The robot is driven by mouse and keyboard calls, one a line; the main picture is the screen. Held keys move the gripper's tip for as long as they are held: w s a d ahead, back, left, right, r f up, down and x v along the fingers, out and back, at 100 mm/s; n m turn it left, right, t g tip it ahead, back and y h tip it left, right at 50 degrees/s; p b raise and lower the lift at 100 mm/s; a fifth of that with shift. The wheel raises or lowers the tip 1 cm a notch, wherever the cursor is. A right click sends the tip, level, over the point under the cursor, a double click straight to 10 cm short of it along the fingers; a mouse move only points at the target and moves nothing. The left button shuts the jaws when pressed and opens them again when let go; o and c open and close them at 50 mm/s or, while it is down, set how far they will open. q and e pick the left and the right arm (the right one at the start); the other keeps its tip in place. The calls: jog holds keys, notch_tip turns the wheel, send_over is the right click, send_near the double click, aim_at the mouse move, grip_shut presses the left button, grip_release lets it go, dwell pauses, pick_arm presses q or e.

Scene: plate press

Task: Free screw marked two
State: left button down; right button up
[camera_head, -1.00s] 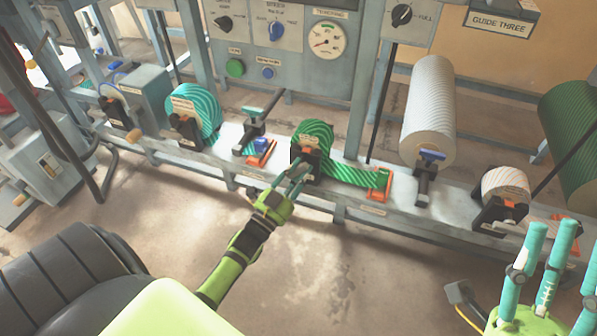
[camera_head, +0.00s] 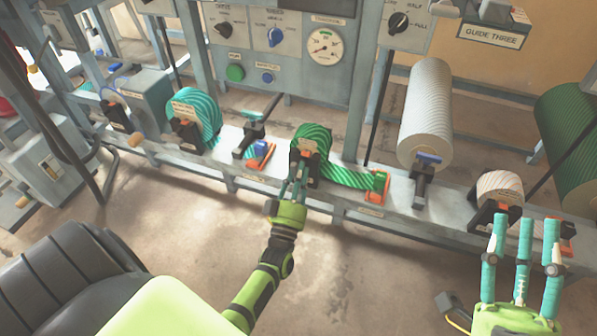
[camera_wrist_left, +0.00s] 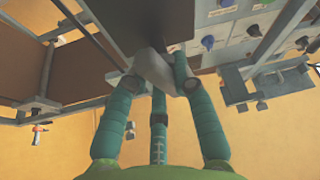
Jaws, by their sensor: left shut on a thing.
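My left gripper (camera_head: 296,180) reaches from below to the front of the stand that holds the middle green striped roll (camera_head: 312,138). Its fingers are closed on a pale grey block-like part (camera_wrist_left: 153,68), seen between the fingertips in the left wrist view. Whether this is the screw marked two cannot be read; no number shows on it. A small label (camera_head: 308,144) and orange part sit just above the fingertips in the head view. My right gripper (camera_head: 522,238) is at the lower right with its three fingers spread, open and empty, apart from the machine.
A teal roll (camera_head: 200,108), a white roll (camera_head: 428,118) and a small striped roll (camera_head: 500,186) stand along the grey rail (camera_head: 430,215). A green strip (camera_head: 345,176) runs right to an orange clamp (camera_head: 375,188).

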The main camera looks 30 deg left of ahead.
pick_arm(q)
jog(key=n+y, duration=0.1)
jog(key=n, duration=0.1)
jog(key=n+g+y+p, duration=0.1)
jog(key=n, duration=0.1)
jog(key=n+g+y+p, duration=0.1)
jog(key=n, duration=0.1)
jog(key=shift+r, duration=0.25)
jog(key=n, duration=0.2)
jog(key=n+g+p, duration=0.1)
jog(key=n, duration=0.1)
jog(key=shift+a+g+y, duration=0.1)
jog(key=shift+g+y, duration=0.2)
jog(key=shift+y, duration=0.1)
jog(key=shift+n, duration=0.4)
pick_arm(e)
jog(key=d+f+m+g+h, duration=0.1)
jog(key=d+f+g+h, duration=0.1)
jog(key=f, duration=0.5)
jog(key=w+d+f+m+g+h, duration=0.1)
jog(key=d+f+g+h, duration=0.1)
jog(key=f+g, duration=0.3)
jog(key=d+f+g+h, duration=0.2)
jog(key=f+g+h, duration=0.1)
jog(key=f, duration=0.5)
jog(key=shift+w+f+m+g+h, duration=0.3)
jog(key=shift+w+f+m+g, duration=0.1)
jog(key=shift+g, duration=0.3)
